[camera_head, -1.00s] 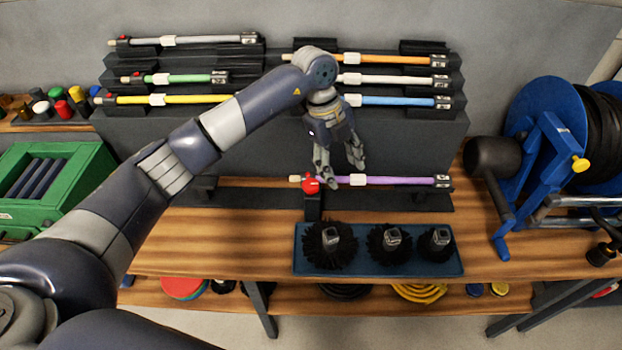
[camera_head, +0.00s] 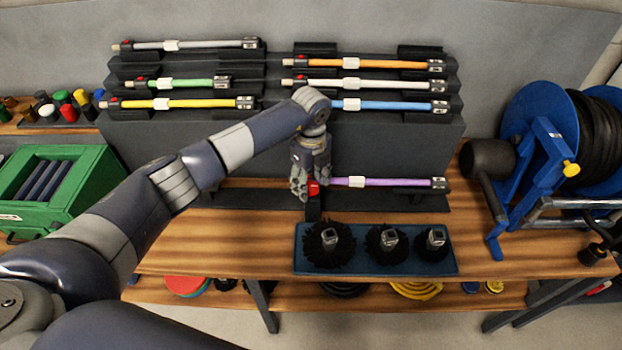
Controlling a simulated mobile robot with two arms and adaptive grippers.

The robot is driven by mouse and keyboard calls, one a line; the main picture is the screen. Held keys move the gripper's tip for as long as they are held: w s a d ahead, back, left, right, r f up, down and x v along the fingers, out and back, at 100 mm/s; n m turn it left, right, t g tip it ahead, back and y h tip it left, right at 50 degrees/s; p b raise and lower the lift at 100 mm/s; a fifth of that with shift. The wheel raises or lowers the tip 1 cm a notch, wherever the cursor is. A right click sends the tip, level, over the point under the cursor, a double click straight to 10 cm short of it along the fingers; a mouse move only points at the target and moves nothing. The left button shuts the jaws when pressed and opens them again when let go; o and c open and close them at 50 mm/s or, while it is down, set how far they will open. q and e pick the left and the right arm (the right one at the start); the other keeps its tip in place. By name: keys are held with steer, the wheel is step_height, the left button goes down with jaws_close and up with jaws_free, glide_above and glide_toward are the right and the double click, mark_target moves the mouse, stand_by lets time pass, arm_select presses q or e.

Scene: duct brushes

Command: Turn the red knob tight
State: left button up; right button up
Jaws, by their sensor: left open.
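The red knob (camera_head: 313,188) sits on a black clamp stand (camera_head: 312,209) at the left end of the purple rod (camera_head: 385,182), behind the brush tray. My left gripper (camera_head: 306,192) is open and points down at the knob. Its fingers are beside the knob and partly cover it. I cannot tell whether they touch it. My right gripper does not show.
A blue tray (camera_head: 450,268) with three black brushes stands just in front of the knob. Racks of coloured rods (camera_head: 380,104) rise behind. A blue hose reel (camera_head: 545,150) is on the right, a green box (camera_head: 95,190) on the left.

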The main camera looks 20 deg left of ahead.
arm_select(q)
steer(key=shift+f, duration=0.2)
steer(key=shift+c, duration=0.5)
steer(key=c, duration=1)
